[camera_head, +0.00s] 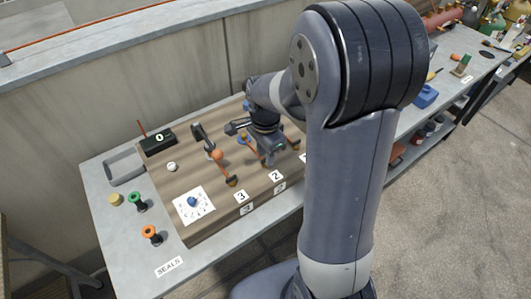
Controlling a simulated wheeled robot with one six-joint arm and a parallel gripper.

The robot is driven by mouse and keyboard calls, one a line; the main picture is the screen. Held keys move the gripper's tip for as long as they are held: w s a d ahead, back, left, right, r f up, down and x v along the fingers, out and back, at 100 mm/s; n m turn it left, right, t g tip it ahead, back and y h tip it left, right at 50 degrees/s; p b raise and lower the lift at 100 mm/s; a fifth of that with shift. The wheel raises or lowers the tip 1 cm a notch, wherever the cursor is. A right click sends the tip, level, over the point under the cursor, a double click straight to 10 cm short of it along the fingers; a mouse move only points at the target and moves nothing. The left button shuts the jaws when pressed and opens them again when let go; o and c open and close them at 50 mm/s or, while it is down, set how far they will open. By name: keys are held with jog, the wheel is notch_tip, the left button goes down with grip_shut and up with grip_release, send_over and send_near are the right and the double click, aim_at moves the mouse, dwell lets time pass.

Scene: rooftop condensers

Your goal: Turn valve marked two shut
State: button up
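The card marked 2 (276,176) lies just in front of my gripper (271,157). My gripper points down over the pipe behind that card and hides most of valve two; I cannot tell whether it touches the handle. Its fingers are too small and too hidden to show open or shut. My arm covers the board's right end.
A black display reading 0 (159,138), a white ball (171,167) and a white dial card with a blue knob (192,202) are on the board's left. A grey tray (122,167) and green (136,202) and orange (151,234) spools stand left of it. A wall runs behind.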

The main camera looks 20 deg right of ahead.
notch_tip(320, 180, up, 10)
jog(key=shift+r, duration=0.2)
dwell(0.3)
notch_tip(320, 180, down, 11)
jog(key=shift+r, duration=0.15)
dwell(0.5)
